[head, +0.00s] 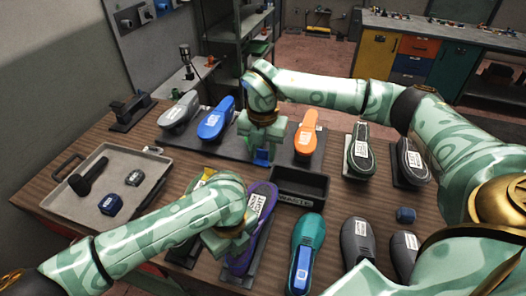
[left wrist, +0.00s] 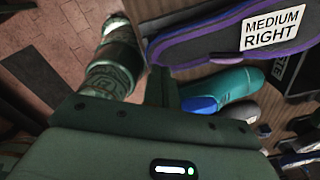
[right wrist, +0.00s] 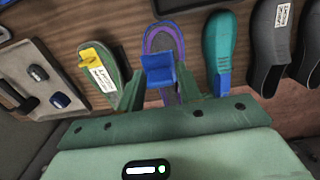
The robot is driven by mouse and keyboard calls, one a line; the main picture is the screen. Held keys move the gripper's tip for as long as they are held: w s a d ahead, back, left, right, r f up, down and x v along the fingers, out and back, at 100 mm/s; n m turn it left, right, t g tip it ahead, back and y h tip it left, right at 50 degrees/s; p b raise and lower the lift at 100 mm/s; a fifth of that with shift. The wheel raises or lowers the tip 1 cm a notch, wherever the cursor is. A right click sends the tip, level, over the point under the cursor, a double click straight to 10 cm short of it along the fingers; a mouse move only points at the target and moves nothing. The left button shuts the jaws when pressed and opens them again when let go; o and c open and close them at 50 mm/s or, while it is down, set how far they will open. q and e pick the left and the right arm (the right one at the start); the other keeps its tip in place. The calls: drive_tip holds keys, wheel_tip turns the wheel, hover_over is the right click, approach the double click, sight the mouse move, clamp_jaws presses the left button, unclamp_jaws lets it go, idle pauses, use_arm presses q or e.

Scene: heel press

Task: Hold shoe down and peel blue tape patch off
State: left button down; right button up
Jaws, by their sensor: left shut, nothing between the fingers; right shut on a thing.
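My right gripper (head: 262,150) is shut on a blue tape patch (head: 262,158) and holds it in the air beyond the purple shoe. In the right wrist view the patch (right wrist: 158,72) hangs between the fingers, in front of the purple shoe (right wrist: 165,42). The purple shoe (head: 266,203) has a white label reading MEDIUM RIGHT in the left wrist view (left wrist: 272,28). My left gripper (head: 228,248) is shut and empty at its near left end; whether it touches the shoe is unclear. A teal shoe (head: 310,232) to the right carries blue at its near end.
A dark open bin (head: 299,197) stands right of the purple shoe. A grey tray (head: 118,165) with a dark tool and small blocks lies left. Grey, blue and orange shoes (head: 307,138) stand behind; dark shoes (head: 360,150) stand right. A yellow-marked shoe (right wrist: 98,65) lies beside the purple one.

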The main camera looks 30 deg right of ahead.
wheel_tip(320, 180, up, 8)
drive_tip(key=p, duration=0.6)
drive_tip(key=shift+f, duration=0.35)
